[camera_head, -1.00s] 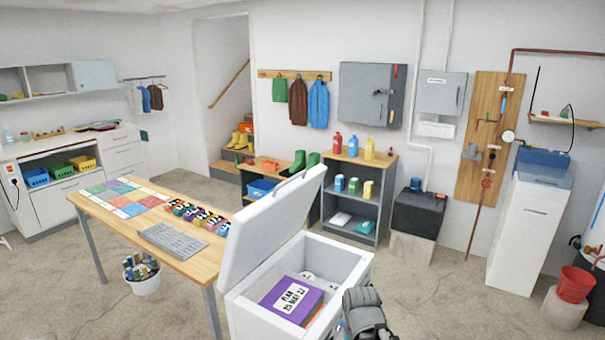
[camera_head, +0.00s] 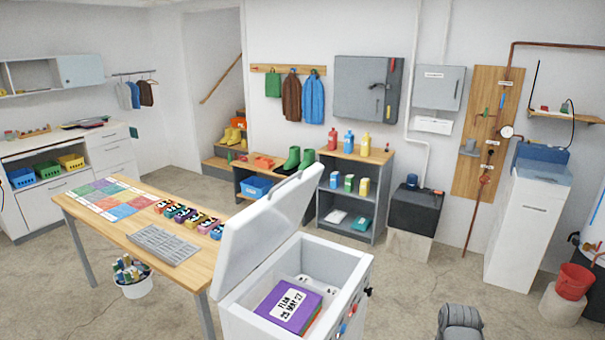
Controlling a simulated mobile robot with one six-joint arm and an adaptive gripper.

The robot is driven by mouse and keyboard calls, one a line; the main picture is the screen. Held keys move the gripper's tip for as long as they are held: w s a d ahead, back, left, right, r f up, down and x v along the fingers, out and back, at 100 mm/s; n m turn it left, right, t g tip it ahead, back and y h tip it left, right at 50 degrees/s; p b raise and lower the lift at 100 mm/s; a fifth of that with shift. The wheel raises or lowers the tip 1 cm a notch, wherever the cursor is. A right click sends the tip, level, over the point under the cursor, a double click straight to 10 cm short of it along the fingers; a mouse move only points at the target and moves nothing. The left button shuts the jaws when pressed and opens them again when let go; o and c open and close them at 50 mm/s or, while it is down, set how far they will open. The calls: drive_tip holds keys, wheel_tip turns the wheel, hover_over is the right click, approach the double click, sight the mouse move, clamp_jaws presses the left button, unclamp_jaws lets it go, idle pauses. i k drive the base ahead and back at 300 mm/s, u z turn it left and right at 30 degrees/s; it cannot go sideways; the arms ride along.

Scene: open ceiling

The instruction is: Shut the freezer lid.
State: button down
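The white chest freezer (camera_head: 352,275) stands at the lower middle of the head view. Its lid (camera_head: 262,240) is raised and leans up to the left, so the box is open. Inside lie a purple package with a white label (camera_head: 290,303) and a white item behind it. Coloured knobs show on the freezer's right side. A grey part of my arm (camera_head: 460,322) shows at the bottom edge, right of the freezer and apart from it. My gripper's fingers cannot be made out.
A wooden table (camera_head: 120,238) with coloured cards, small figures and a grey keyboard-like tray stands left of the freezer. A red bucket (camera_head: 574,281) on a stump stands at far right. Floor (camera_head: 400,300) right of the freezer is clear.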

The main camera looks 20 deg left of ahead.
sight(248, 237)
drive_tip(key=z, duration=0.7)
drive_tip(key=k, duration=0.65)
drive_tip(key=u, duration=1.4)
drive_tip(key=i, duration=0.6)
drive_tip(key=u, duration=0.05)
